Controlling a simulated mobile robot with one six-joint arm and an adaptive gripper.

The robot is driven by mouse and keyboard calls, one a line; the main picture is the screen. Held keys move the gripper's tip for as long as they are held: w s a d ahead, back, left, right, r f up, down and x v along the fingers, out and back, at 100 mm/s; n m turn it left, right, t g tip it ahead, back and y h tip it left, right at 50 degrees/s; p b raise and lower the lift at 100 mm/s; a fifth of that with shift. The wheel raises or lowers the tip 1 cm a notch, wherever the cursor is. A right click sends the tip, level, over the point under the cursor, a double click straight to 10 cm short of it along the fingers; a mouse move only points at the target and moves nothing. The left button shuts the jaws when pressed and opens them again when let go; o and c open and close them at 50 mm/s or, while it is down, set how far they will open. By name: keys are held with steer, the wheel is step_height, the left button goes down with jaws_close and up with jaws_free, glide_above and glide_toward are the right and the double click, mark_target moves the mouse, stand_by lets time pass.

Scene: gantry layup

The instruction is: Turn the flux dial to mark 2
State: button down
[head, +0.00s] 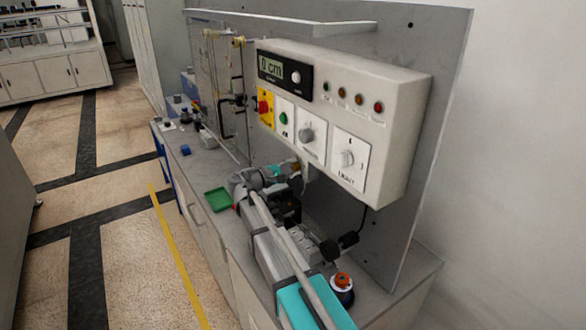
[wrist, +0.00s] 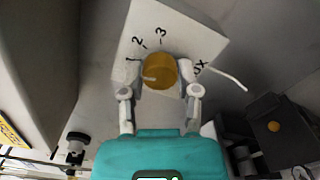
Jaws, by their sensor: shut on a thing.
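The flux dial (wrist: 160,71) is an amber round knob on a pale box face (wrist: 188,30) in the wrist view. Marks 1, 2 and 3 run along its upper left side, and a label ending in "UX" is at its right. A pale pointer line on the knob points left, towards the side of mark 1 and slightly below it. My gripper (wrist: 160,88) has its two fingers on either side of the knob, shut on it. The fingers cover the knob's lower sides. In the head view my arm reaches over the bench, and I cannot make out the flux dial there.
A control panel (head: 410,105) with a "0 cm" display (head: 270,67), knobs and coloured lamps overhangs the bench on a grey backboard (head: 440,60). A green tray (head: 218,199) and an orange-topped spool (head: 342,284) are on the bench. A thin pale wire (wrist: 229,77) sticks out right of the dial.

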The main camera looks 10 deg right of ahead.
steer(key=m, duration=0.3)
steer(key=shift+m, duration=2.3)
steer(key=shift+c, duration=1.7)
jaws_free()
steer(key=shift+a, duration=0.15)
steer(key=v, duration=1.1)
steer(key=shift+s+a, duration=0.15)
steer(key=shift+a, duration=0.2)
steer(key=shift+r, duration=0.1)
